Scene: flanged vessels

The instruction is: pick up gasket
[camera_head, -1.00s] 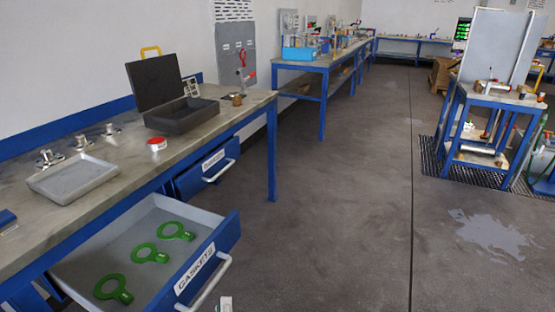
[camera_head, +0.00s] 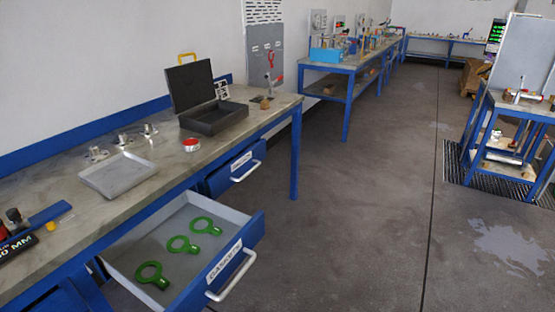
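Three green ring gaskets with tabs lie flat in the open drawer (camera_head: 150,226) labelled GASKETS. One gasket (camera_head: 204,226) is toward the back, one gasket (camera_head: 183,244) is in the middle, and one gasket (camera_head: 152,273) is nearest the front of the picture. They lie apart from each other. The drawer's pale handle (camera_head: 233,277) is on its outer face. Neither of my grippers shows in the head view.
The workbench (camera_head: 150,200) holds a grey tray (camera_head: 118,174), an open black case (camera_head: 212,116), a red-and-white roll (camera_head: 191,144) and several metal fittings. A second drawer (camera_head: 236,170) is slightly open. The floor (camera_head: 350,220) to the right is clear.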

